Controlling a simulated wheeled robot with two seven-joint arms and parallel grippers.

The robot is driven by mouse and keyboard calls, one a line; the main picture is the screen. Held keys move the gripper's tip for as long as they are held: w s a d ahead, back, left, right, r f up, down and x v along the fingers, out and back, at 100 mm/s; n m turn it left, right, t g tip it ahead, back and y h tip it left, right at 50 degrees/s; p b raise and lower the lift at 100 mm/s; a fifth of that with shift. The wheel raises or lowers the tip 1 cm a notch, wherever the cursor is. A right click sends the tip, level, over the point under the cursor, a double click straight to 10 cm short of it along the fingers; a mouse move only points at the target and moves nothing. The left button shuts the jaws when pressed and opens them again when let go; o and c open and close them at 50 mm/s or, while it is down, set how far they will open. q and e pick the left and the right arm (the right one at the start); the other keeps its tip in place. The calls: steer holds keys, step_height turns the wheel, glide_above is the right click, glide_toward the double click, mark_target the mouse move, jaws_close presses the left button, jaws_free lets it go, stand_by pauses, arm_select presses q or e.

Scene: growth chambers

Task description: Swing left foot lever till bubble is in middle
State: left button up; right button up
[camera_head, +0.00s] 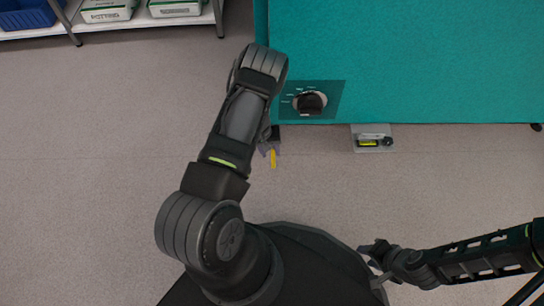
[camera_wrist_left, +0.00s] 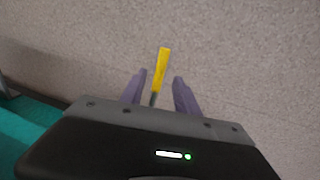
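The left foot lever, with a yellow end (camera_head: 273,158), sticks out from under the front of the teal chamber (camera_head: 420,60). In the left wrist view its yellow end (camera_wrist_left: 162,68) and dark shaft show between and beyond my left gripper's purple fingers (camera_wrist_left: 158,85). The fingers are apart, with a visible gap on both sides of the shaft. In the head view my left gripper (camera_head: 267,147) is mostly hidden behind my arm. A level with a yellow-green vial (camera_head: 369,143) is at the chamber's lower edge; its bubble is too small to make out. My right gripper (camera_head: 372,262) is low over the floor, away from the lever.
A black knob (camera_head: 311,103) on a dark teal panel is just right of my left arm. A white shelf (camera_head: 130,24) with a blue bin (camera_head: 28,13) and potting bags (camera_head: 108,10) stands at the upper left. The floor in front of the chamber is clear.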

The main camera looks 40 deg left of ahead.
mark_target(273, 157)
arm_select(q)
steer(key=shift+w+d+f+b, duration=0.15)
steer(key=shift+f+b, duration=0.1)
steer(key=shift+f, duration=0.55)
steer(key=shift+w+d+f+b, duration=0.1)
steer(key=shift+f+b, duration=0.1)
steer(key=shift+f, duration=0.55)
steer(key=shift+c, duration=0.4)
jaws_close()
